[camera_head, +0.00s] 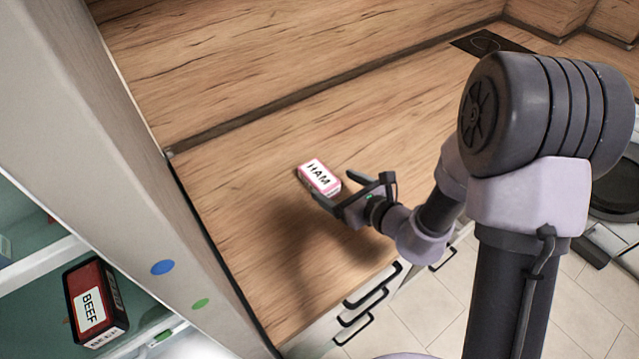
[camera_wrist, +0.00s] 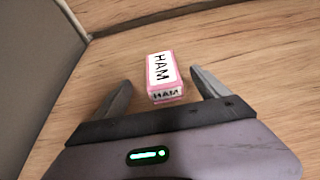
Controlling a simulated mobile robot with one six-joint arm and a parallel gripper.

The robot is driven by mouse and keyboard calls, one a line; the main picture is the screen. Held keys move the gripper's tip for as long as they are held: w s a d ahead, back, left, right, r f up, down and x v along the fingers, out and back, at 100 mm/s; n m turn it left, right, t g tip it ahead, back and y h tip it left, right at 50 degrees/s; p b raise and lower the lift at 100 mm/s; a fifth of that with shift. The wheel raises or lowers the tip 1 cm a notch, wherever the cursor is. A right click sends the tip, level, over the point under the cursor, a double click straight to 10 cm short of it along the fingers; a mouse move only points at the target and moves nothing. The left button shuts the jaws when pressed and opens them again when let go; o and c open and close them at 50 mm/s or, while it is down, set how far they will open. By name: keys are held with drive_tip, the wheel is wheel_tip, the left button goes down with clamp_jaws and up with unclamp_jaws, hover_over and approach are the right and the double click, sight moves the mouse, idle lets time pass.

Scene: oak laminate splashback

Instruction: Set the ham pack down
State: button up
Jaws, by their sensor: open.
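The ham pack (camera_head: 320,179) is a small pink and white box with HAM lettering. It lies on the oak worktop (camera_head: 240,200) in the head view. It also shows in the wrist view (camera_wrist: 161,78), ahead of and between the fingertips. My gripper (camera_head: 335,191) is open, with its fingers spread on either side of the pack's near end. In the wrist view there is a gap between the pack and each finger (camera_wrist: 162,90). The pack appears to rest flat on the worktop.
A fridge-like cabinet (camera_head: 130,120) stands at the left, with a beef pack (camera_head: 95,303) on its shelf. The oak splashback (camera_head: 300,50) runs behind the worktop. A dark hob (camera_head: 488,44) is at the far right. Drawers with black handles (camera_head: 365,299) are below the front edge. The worktop around the pack is clear.

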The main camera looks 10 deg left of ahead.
sight(319, 175)
drive_tip(key=b+x, duration=0.2)
drive_tip(key=x, duration=0.6)
drive_tip(key=shift+w+a+f, duration=0.1)
drive_tip(key=shift+w+a, duration=0.05)
drive_tip(key=shift+w, duration=0.1)
drive_tip(key=c, duration=1.8)
